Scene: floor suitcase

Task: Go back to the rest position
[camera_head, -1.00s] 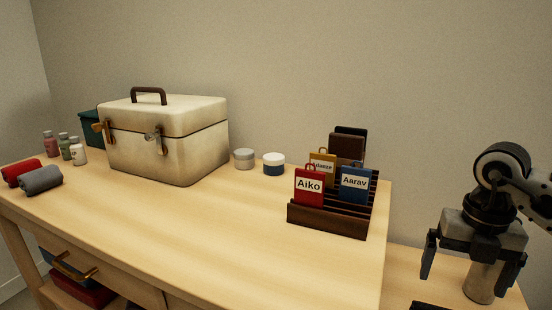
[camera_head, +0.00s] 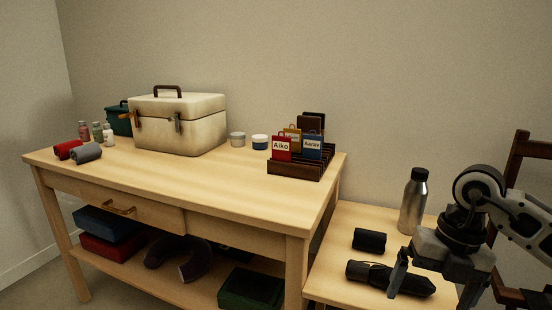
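My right gripper (camera_head: 435,285) is at the lower right, its fingers apart and pointing down. My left gripper is out of view. I see no rest position marked in the scene.
The desk (camera_head: 190,180) carries a cream case (camera_head: 180,125), rolled cloths, jars and a tag rack (camera_head: 295,172). A steel bottle (camera_head: 413,203) and a black pouch (camera_head: 369,240) stand on the side table. A wooden chair (camera_head: 512,175) is at the right. Desk front is clear.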

